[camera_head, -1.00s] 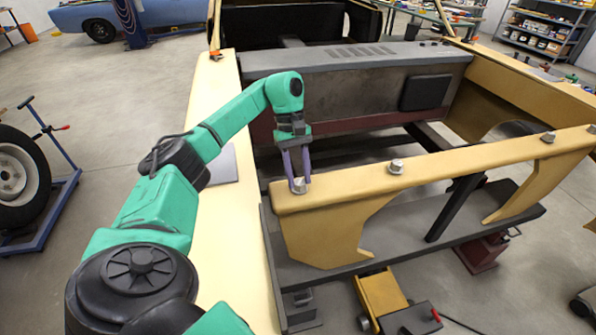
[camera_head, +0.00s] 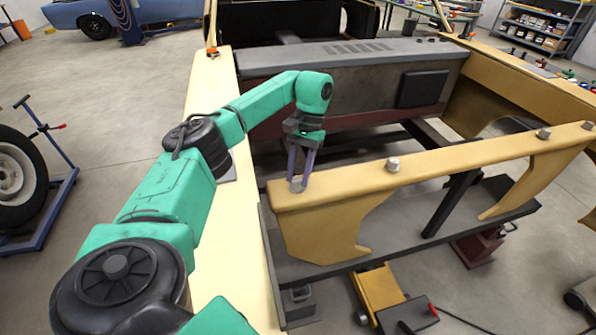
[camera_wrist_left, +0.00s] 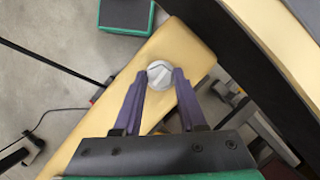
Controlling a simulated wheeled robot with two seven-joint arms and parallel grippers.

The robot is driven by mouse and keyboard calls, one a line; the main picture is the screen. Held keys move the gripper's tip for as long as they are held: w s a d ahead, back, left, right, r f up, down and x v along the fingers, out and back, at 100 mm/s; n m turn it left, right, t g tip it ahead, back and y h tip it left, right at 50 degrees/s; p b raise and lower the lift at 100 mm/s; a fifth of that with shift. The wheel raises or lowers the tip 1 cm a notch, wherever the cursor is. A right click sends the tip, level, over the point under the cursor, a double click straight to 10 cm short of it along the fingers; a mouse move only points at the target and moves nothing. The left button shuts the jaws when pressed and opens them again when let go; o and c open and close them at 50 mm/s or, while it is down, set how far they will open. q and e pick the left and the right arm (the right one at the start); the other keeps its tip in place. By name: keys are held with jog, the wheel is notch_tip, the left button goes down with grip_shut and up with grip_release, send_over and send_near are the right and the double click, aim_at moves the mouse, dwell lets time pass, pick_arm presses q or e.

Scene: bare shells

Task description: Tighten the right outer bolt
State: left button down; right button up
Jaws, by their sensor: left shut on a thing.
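A tan crossbeam (camera_head: 340,183) carries several grey bolts along its top. My left gripper (camera_head: 297,184) has its purple fingers shut on the bolt (camera_head: 296,188) at the beam's left end in the head view. The fingers lean, with their tips low on that bolt. In the left wrist view the bolt's grey head (camera_wrist_left: 160,75) sits between the two fingertips of the left gripper (camera_wrist_left: 159,73). Another bolt (camera_head: 393,164) stands further right on the beam, and one more (camera_head: 543,132) sits near the right end. My right gripper is not in view.
A cream frame rail (camera_head: 206,245) runs beside the beam on the left. A grey crossmember (camera_head: 345,58) lies behind. Dark bars and a low grey plate lie under the beam. A yellow jack (camera_head: 379,290) stands on the floor in front.

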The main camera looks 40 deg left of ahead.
pick_arm(q)
jog(key=shift+r+m, duration=0.2)
jog(key=shift+m, duration=0.4)
jog(key=shift+c, duration=2.2)
grip_release()
jog(key=shift+f, duration=0.1)
jog(key=shift+d, duration=0.1)
